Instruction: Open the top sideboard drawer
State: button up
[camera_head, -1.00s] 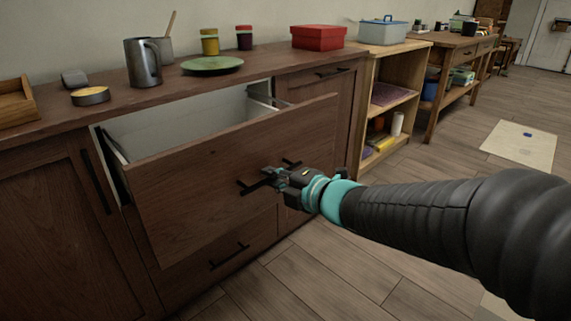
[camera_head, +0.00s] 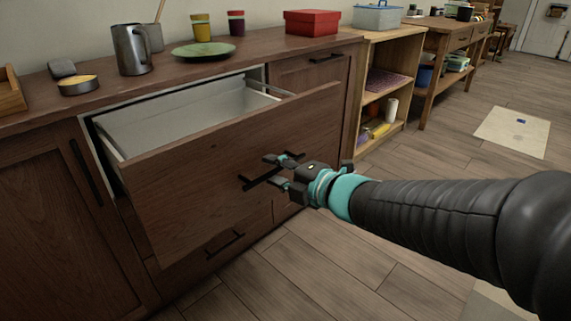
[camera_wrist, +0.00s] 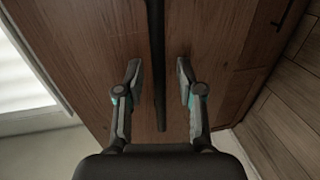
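The top sideboard drawer (camera_head: 205,170) is pulled well out, with its pale, empty-looking inside showing. Its black bar handle (camera_head: 262,177) is on the drawer front. My gripper (camera_head: 277,172) is at the handle with its fingers apart. In the wrist view the handle (camera_wrist: 158,70) runs between the two open fingertips of my gripper (camera_wrist: 159,85), with a gap on each side. The drawer front (camera_wrist: 100,45) fills much of that view behind the fingers. The sideboard (camera_head: 45,190) stands along the wall.
The sideboard top holds a metal jug (camera_head: 131,50), a green plate (camera_head: 203,50), a red box (camera_head: 311,22) and small jars. A lower drawer handle (camera_head: 225,243) sits below the open drawer. An open shelf (camera_head: 360,100) stands to the right. The wooden floor (camera_head: 400,150) in front is clear.

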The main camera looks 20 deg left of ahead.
jog(key=shift+d, duration=0.1)
jog(key=v, duration=1.2)
